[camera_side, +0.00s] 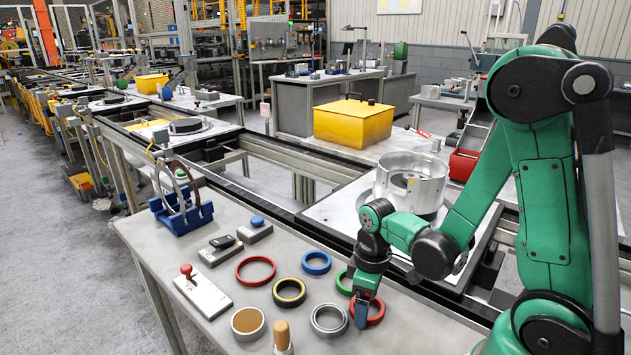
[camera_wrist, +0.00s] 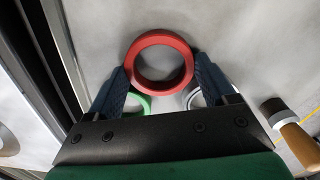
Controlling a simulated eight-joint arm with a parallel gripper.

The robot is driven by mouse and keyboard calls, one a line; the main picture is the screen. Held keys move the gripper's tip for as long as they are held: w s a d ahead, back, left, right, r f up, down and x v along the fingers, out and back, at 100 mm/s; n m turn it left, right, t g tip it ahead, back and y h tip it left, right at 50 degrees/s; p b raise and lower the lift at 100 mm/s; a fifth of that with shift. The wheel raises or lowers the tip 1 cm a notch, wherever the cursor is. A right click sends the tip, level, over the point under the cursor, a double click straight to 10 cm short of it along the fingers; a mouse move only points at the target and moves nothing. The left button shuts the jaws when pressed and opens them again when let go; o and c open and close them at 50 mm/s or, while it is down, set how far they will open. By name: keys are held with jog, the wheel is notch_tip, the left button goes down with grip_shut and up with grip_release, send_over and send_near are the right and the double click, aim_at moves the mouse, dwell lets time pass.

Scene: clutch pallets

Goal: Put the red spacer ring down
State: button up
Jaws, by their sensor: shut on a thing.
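My gripper (camera_side: 362,312) is shut on a red spacer ring (camera_side: 378,315) at the front right of the grey table, between a green ring (camera_side: 345,284) and a silver ring (camera_side: 329,332). In the wrist view the red ring (camera_wrist: 136,53) lies flat between the two blue fingertips (camera_wrist: 160,66), one on each side. It partly covers the view of the green ring (camera_wrist: 146,101) and the silver ring (camera_wrist: 192,97). I cannot tell whether the held ring touches the tabletop or hangs just above it. A second red ring (camera_side: 256,271) lies flat further left.
A blue ring (camera_side: 316,262), a black and yellow ring (camera_side: 289,293), and a tan-filled ring (camera_side: 248,323) lie nearby. A wooden-handled tool (camera_side: 282,335) stands at the front. A blue rack (camera_side: 186,218) is at the table's far left. A metal housing (camera_side: 411,181) sits on the pallet behind.

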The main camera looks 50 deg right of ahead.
jog(key=shift+r, duration=0.15)
notch_tip(320, 180, up, 19)
jog(key=w+a+r+m, duration=0.1)
jog(key=w+a+m, duration=0.3)
jog(key=w, duration=0.7)
jog(key=w+a+m, duration=0.2)
jog(key=w+m, duration=0.3)
jog(key=w, duration=0.6)
jog(key=f, duration=1.8)
jog(key=shift+s+f, duration=0.3)
jog(key=shift+f, duration=0.1)
jog(key=shift+f, duration=0.1)
